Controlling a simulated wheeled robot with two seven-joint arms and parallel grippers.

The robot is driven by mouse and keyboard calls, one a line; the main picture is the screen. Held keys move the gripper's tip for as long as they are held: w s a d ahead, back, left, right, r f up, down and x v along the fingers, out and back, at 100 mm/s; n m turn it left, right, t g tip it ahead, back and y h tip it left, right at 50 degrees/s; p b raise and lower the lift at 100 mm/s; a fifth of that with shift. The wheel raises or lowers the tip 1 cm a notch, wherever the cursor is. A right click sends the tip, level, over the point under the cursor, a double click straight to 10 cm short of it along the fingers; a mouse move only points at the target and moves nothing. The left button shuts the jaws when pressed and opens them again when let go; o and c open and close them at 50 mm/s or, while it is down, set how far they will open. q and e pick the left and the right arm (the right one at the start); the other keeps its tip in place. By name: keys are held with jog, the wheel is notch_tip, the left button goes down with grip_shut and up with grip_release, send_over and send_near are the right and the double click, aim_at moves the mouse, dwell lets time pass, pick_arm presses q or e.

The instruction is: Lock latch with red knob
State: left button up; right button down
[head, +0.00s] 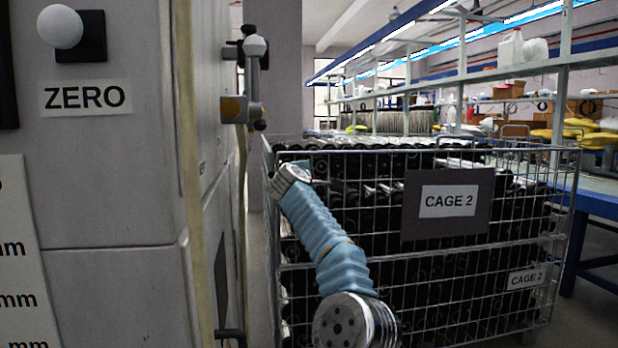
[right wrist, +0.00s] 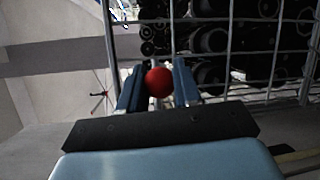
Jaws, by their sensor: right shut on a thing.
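The red knob (right wrist: 158,82) shows in the right wrist view, between the two fingers of my right gripper (right wrist: 158,88). The fingers are closed in on it from both sides, and I take them as shut on it. The latch body that bears the knob is hidden or cannot be made out. In the head view my right arm in its blue sleeve reaches up in front of the cage. The red knob and my right gripper's fingertips do not show there. My left gripper is in neither view.
A wire cage labelled CAGE 2 (head: 478,150), full of dark tubes, stands close behind my right arm. A grey machine cabinet (head: 110,200) with a ZERO label fills the left. A narrow gap lies between them. A blue table (head: 600,203) is at the far right.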

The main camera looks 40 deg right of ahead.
jog(key=shift+f, duration=0.15)
jog(key=c, duration=0.8)
grip_release()
jog(key=b+v, duration=0.2)
jog(key=v, duration=1.1)
jog(key=shift+s+a, duration=0.2)
jog(key=shift+a, duration=0.1)
